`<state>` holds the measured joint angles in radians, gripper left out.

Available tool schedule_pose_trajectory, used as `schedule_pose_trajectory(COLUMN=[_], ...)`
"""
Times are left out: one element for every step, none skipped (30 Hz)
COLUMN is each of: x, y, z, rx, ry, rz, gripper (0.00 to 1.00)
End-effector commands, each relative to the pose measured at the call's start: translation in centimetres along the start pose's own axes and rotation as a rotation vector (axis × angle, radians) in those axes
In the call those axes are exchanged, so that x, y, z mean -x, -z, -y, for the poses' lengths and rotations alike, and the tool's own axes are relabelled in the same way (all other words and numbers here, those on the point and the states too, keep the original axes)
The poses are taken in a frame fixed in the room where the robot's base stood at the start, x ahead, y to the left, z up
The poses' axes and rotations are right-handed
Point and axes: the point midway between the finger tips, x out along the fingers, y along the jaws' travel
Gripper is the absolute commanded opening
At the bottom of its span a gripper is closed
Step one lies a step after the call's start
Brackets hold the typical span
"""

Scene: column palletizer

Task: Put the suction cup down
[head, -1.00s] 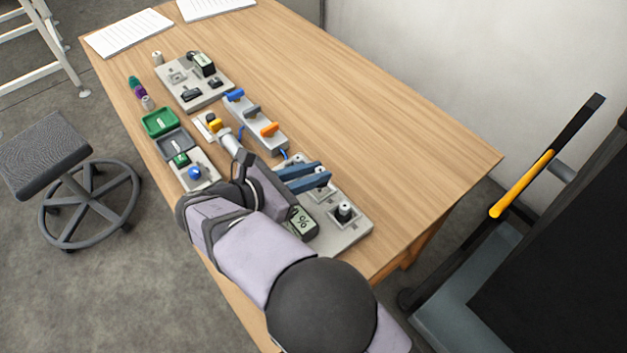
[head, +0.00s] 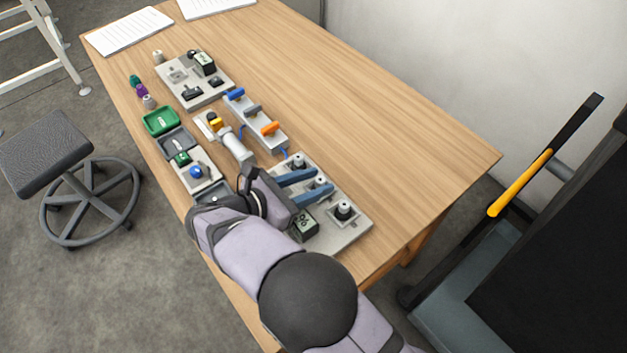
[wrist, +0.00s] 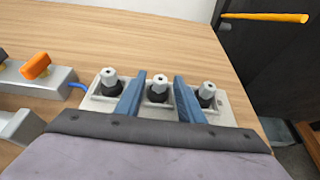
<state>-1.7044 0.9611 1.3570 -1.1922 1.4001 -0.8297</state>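Several-part rack plate (head: 352,236) at the near right of the table holds three suction cups with black bases and pale hexagonal tops. The middle suction cup (wrist: 158,88) stands upright in the row, between my gripper's blue fingers. The left suction cup (wrist: 109,84) and right suction cup (wrist: 206,95) stand in square holders beside it. My gripper (wrist: 160,76) is open, with a finger on each side of the middle cup and narrow gaps showing. In the head view, my gripper (head: 323,178) reaches over the plate, and the middle cup is partly hidden by the fingers.
Green tray (head: 161,121) and another plate (head: 204,97) lie farther left. The table's right half is clear.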

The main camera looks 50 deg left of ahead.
Motion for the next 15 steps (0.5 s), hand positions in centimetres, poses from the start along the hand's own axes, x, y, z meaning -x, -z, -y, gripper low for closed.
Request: schedule_pose_trajectory(x=[0.0, 0.0, 0.0, 0.0, 0.0, 0.0, 0.0, 0.0, -0.1, -0.1, 0.3, 0.9, 1.3, 1.7, 2.4], y=[0.0, 0.0, 0.0, 0.0, 0.0, 0.0, 0.1, 0.1, 0.1, 0.2, 0.1, 0.1, 0.1, 0.1, 0.1], z=[0.0, 0.0, 0.0, 0.0, 0.0, 0.0, 0.0, 0.0, 0.0, 0.0, -0.1, -0.1, -0.1, -0.1, -0.1], rx=[0.000, 0.000, 0.000, 0.000, 0.000, -0.001, -0.001, -0.001, -0.001, -0.002, -0.001, -0.002, -0.002, -0.001, -0.001], ry=[0.000, 0.000, 0.000, 0.000, 0.000, 0.000, 0.000, 0.000, 0.000, 0.000, -0.002, -0.003, -0.002, -0.002, -0.004], rz=[0.000, 0.000, 0.000, 0.000, 0.000, 0.000, 0.000, 0.000, 0.000, 0.000, 0.000, -0.001, 0.000, 0.000, -0.001], gripper=[0.35, 0.35, 0.35, 0.35, 0.35, 0.35, 0.35, 0.35, 0.35, 0.35, 0.35, 0.35, 0.35, 0.35, 0.35])
